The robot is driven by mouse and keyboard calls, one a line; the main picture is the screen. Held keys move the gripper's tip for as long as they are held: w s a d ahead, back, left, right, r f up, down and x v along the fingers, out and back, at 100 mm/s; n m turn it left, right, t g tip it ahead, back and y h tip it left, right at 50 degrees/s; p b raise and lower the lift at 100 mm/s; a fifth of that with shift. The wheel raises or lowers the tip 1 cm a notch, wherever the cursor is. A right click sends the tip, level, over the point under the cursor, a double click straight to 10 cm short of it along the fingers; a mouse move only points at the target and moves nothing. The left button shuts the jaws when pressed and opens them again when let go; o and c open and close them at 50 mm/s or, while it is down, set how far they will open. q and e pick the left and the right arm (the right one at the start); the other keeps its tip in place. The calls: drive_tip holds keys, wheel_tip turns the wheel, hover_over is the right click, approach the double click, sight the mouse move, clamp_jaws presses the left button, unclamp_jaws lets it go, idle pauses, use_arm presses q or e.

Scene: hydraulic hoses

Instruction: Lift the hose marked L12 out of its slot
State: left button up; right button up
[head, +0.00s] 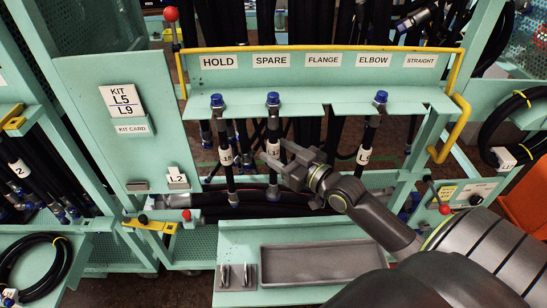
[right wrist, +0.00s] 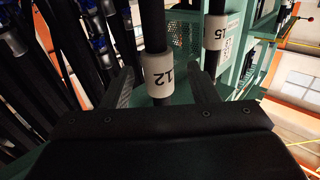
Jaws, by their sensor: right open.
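The hose marked L12 (head: 273,120) hangs upright from the rack under the SPARE label, its blue cap at the top edge of the slot. Its white tag (right wrist: 159,76) reads 12 in the right wrist view. My right gripper (head: 276,152) is open at the height of this tag. In the right wrist view the gripper (right wrist: 162,92) has one finger on each side of the hose, with gaps showing. I cannot tell whether the hose lies fully between the fingers in depth. My left gripper is not in view.
A tagged hose (head: 218,118) hangs under HOLD and another (head: 372,125) under ELBOW; FLANGE and STRAIGHT look empty. A yellow rail (head: 464,110) borders the rack (head: 330,95). A grey tray (head: 320,263) sits below. A tag reading 15 (right wrist: 215,33) shows near my fingers.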

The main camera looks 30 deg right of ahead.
sight(268, 145)
drive_tip(key=x, duration=0.4)
drive_tip(key=shift+w, duration=0.1)
drive_tip(key=shift+c, duration=0.2)
clamp_jaws()
